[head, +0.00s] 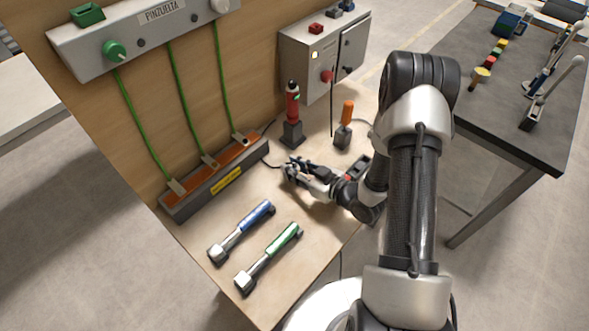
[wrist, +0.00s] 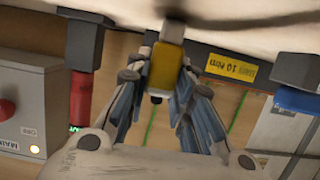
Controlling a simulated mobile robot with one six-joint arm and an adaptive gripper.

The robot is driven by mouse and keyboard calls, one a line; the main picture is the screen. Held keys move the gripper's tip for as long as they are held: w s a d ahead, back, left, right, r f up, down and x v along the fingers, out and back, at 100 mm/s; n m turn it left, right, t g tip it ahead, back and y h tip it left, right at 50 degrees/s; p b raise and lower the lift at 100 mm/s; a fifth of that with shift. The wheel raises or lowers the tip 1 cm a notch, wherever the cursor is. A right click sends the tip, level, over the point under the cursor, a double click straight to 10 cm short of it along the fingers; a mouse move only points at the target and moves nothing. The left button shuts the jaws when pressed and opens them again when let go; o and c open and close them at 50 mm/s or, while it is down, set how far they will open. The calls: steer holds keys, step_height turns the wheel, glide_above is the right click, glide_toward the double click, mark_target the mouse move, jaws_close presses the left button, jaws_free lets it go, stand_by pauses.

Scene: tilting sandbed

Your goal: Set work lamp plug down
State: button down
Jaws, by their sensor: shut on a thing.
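The work lamp plug (wrist: 167,66) is yellow with a grey end and shows between my fingertips in the wrist view. My gripper (wrist: 165,80) is shut on it. A dark cable blurs over the plug's grey end. In the head view my gripper (head: 288,171) is low over the wooden bench top (head: 325,240), in front of the terminal rail's right end. The plug is mostly hidden there by the fingers. I cannot tell whether the plug touches the bench.
The terminal rail (head: 215,178) with green cables stands at the back left. A red tool in a dark stand (head: 292,134) and an orange-handled tool (head: 346,115) are behind my gripper. Blue (head: 240,232) and green (head: 268,258) wrenches lie in front. A grey control box (head: 318,65) is at the back.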

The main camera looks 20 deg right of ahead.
steer(key=c, duration=1.9)
jaws_free()
steer(key=shift+f, duration=0.2)
steer(key=o, duration=0.5)
steer(key=shift+r, duration=0.1)
